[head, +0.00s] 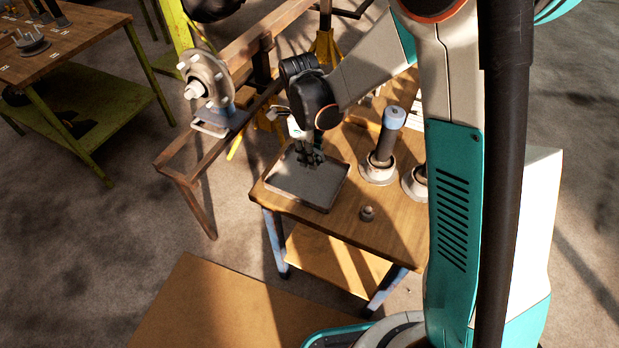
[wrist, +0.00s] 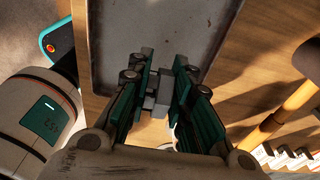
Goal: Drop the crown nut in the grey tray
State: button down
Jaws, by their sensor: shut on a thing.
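The grey tray (head: 291,190) lies on the near left corner of the wooden bench, and its bare floor shows in the wrist view (wrist: 165,25). My gripper (head: 310,161) points down over the tray. In the wrist view my gripper (wrist: 163,88) is shut on a small grey piece, which I take to be the crown nut (wrist: 164,91); its details are mostly hidden by the fingers. The height of the nut above the tray floor is hard to tell.
A small round metal part (head: 368,212) stands on the bench right of the tray. A dark post with a blue top (head: 392,125) stands behind it. A hub on a rusty axle frame (head: 205,82) is at the left. The bench's front strip is mostly clear.

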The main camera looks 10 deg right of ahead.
jog(key=c, duration=1.4)
grip_release()
jog(key=shift+o, duration=0.2)
notch_tip(320, 180, up, 12)
jog(key=a, duration=0.1)
jog(key=shift+w, duration=0.35)
